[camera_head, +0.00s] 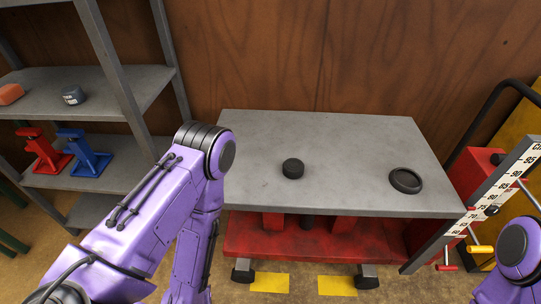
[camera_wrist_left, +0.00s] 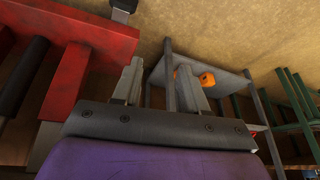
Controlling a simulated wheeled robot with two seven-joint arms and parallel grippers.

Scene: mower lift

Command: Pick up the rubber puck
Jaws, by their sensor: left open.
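A small black cylinder, the likely rubber puck (camera_head: 293,168), lies flat near the middle of the grey lift table (camera_head: 340,130). A black round dish with a raised rim (camera_head: 406,181) lies apart from it, to the right. My left arm bends downward left of the table, and its gripper is hidden in the head view. In the left wrist view my left gripper (camera_wrist_left: 160,84) is open, with nothing between its fingers. The puck is out of that view. My right arm shows only at the lower right corner of the head view; its gripper is out of frame.
The red lift base (camera_head: 310,238) is under the table, on wheels. A height scale (camera_head: 490,203) stands at its right. A grey shelf (camera_head: 115,92) at left holds a grey tin (camera_head: 74,95), with red (camera_head: 44,151) and blue (camera_head: 84,153) stands below. A wooden wall closes the back.

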